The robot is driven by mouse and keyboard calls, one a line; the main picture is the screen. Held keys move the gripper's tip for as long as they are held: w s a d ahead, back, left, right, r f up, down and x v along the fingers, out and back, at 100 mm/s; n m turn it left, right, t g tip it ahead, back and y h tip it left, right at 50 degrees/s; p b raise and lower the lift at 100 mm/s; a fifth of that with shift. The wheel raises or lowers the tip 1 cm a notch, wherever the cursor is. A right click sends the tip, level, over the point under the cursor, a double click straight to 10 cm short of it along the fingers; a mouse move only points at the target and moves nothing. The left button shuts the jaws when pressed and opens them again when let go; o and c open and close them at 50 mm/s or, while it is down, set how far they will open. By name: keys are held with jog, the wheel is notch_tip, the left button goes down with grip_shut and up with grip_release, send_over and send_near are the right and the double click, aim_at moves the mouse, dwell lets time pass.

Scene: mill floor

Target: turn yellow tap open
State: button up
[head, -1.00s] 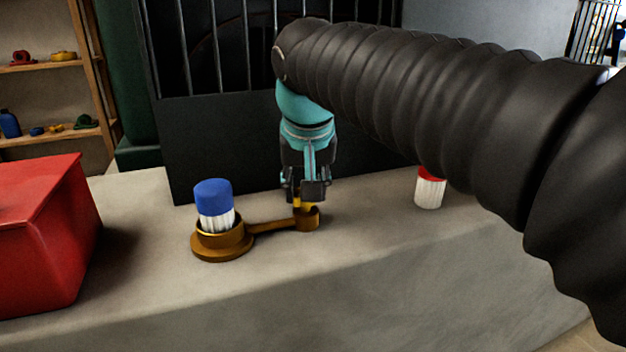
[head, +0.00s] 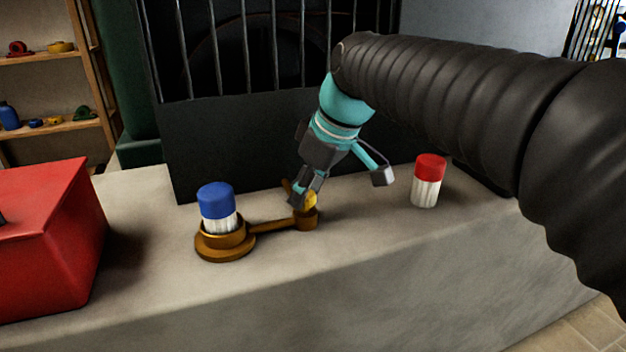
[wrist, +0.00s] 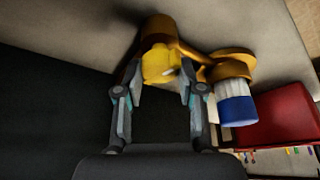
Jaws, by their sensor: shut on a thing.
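The yellow tap (head: 311,201) stands at the right end of a brass pipe fitting on the grey stone ledge. In the wrist view its yellow handle (wrist: 159,66) lies between my two fingertips. My gripper (wrist: 161,92) is shut on the yellow tap, and the fingers stand about a handle's width apart. In the head view my gripper leans with its lower end at the tap, and one finger part stands out to the right. The far side of the handle is partly hidden by the fingers.
A white jar with a blue lid (head: 216,203) sits in the brass cup (head: 224,246) left of the tap. A white jar with a red lid (head: 428,180) stands to the right. A red box (head: 40,235) is at left. A dark barred panel (head: 235,140) rises behind.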

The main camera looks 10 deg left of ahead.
jog(key=shift+n, duration=0.6)
jog(key=shift+g, duration=0.3)
jog(key=o, duration=1.1)
jog(key=shift+r, duration=0.1)
jog(key=v, duration=1.1)
jog(key=shift+d+r, duration=0.25)
jog(key=shift+r, duration=0.1)
